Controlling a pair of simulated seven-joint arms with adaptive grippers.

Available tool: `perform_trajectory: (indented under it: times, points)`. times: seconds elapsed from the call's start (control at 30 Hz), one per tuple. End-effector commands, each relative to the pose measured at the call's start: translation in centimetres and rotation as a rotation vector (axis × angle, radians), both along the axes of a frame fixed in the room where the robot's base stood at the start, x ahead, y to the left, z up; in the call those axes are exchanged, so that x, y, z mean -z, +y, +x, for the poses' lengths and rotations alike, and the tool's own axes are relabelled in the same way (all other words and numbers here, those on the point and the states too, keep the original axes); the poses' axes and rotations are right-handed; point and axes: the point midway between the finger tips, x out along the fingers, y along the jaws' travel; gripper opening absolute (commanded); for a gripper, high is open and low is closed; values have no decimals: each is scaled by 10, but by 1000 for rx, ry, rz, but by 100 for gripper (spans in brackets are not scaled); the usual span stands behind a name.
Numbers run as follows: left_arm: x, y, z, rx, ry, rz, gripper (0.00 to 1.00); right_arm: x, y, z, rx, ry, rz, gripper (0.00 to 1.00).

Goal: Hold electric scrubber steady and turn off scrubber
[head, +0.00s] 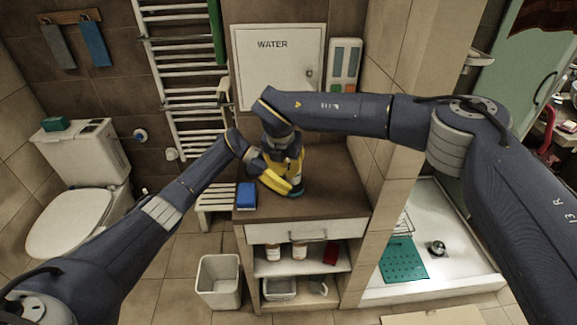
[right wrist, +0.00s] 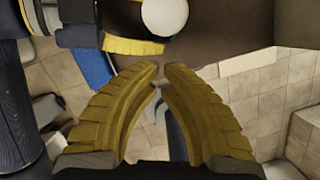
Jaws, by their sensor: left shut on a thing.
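My left gripper (head: 285,186) reaches in low over the brown counter, its yellow fingers closed on the electric scrubber. The scrubber is mostly hidden in the head view; a small dark teal part (head: 297,192) shows by the yellow fingertips. In the right wrist view a white rounded part (right wrist: 164,17), seemingly the scrubber's, stands beside the left gripper's yellow finger. My right gripper (head: 291,163) points down from above, just behind and over the left one. Its yellow fingertips (right wrist: 160,70) nearly meet with nothing between them, apart from the white part in that picture.
A blue block (head: 246,196) lies on the counter (head: 340,190), left of the grippers. Shelves with jars (head: 300,249) are below, and a bin (head: 219,281) and stool (head: 212,203) stand to the left. A tiled wall edge (head: 385,190) bounds the right. The counter's right part is clear.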

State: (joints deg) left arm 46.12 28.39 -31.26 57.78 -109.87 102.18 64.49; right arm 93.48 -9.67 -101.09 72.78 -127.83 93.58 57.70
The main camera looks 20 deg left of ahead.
Motion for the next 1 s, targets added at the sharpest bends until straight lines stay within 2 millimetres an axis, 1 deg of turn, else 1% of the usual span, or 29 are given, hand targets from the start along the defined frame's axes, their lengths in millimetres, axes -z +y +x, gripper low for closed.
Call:
perform_trajectory:
  times: [0.03,0.13,0.2,0.4,0.6,0.8,1.0]
  points:
    - [3,-1,-1,1,4,3,41,-2,0,-8,-4,-1,-1,0]
    - [3,-1,-1,1,4,3,41,-5,0,-25,-3,-1,-1,0]
    - [3,-1,-1,1,4,3,41,-23,0,-23,2,-5,1,0]
    - [3,-1,-1,1,4,3,41,-59,0,-28,0,-4,0,0]
    - [3,-1,-1,1,4,3,41,-85,0,-31,1,-2,-1,0]
    - [3,-1,-1,2,3,3,41,-98,0,-33,0,0,0,0]
    - [3,-1,-1,2,3,2,41,-102,0,-34,0,0,0,0]
